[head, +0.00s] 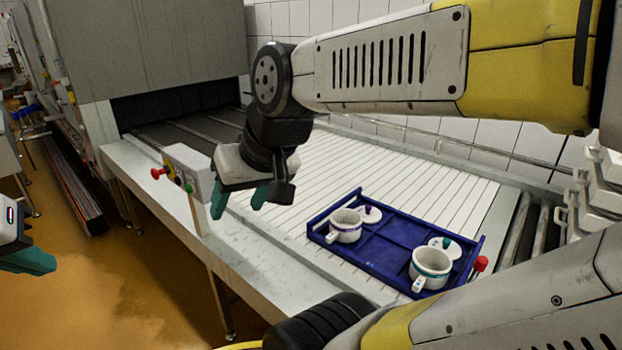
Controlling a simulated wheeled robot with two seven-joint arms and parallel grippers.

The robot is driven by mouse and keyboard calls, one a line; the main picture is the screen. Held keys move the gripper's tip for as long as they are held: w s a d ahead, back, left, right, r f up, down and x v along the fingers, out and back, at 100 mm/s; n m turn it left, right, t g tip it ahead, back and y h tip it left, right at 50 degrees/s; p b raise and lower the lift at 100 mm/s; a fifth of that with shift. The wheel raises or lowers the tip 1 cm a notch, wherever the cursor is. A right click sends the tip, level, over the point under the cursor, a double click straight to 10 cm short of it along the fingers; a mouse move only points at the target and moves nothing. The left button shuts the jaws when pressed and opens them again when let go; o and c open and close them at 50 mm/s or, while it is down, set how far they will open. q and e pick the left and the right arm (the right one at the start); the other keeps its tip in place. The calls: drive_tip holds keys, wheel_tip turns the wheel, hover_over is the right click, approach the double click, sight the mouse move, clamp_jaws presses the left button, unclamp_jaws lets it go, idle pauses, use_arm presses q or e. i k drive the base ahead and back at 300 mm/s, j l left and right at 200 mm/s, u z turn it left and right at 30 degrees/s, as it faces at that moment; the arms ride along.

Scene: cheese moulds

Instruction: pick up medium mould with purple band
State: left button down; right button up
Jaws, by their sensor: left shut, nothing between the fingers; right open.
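A white mould with a handle and a purple-looking band (345,228) stands upright in the left part of a blue divided tray (390,264). A white lid with a purple knob (369,214) lies beside it. My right gripper (239,200) hangs above the near edge of the conveyor, left of the tray and apart from the mould. Its teal fingers are spread and empty. My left gripper (28,262) is at the far left edge, partly cut off, away from the tray, with its fingers together and empty.
A second white mould with a teal band (430,268) and a lid with a teal knob (445,246) sit in the tray's right part. A control box with a red button (185,172) stands by the conveyor edge. The slatted belt (400,187) behind the tray is clear.

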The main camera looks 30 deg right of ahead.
sight(345, 224)
drive_tip(key=k+l+z, duration=0.1)
drive_tip(key=z, duration=1.3)
drive_tip(key=i+j, duration=0.15)
drive_tip(key=j, duration=0.2)
drive_tip(key=i+j, duration=0.15)
drive_tip(key=j, duration=0.15)
drive_tip(key=i+j+z, duration=0.1)
drive_tip(key=j, duration=0.25)
drive_tip(key=i+j, duration=0.15)
drive_tip(key=j, duration=0.2)
drive_tip(key=i+j, duration=0.15)
drive_tip(key=j, duration=0.2)
